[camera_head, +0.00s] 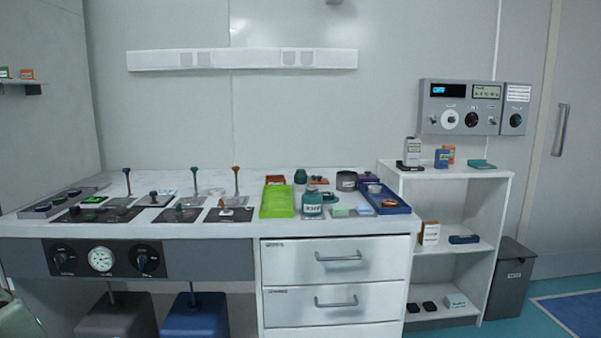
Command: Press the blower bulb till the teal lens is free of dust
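My gripper is not in view. Three thin posts stand on the left half of the white table (370,226). One has a teal top (195,169), one a dark top (127,171) and one an orange top (236,169). A small dark green piece (180,207) sits on a dark plate in front of them. A dark green rounded object (300,176) stands at the back right and may be the blower bulb. I cannot tell which piece is the teal lens, and any dust is too small to see.
A lime green tray (277,214), a labelled teal jar (312,208) and a blue tray (400,210) crowd the table's right half. A shelf unit (492,205) stands right of it, with a grey bin (508,282) beyond. A control box (460,92) hangs on the wall.

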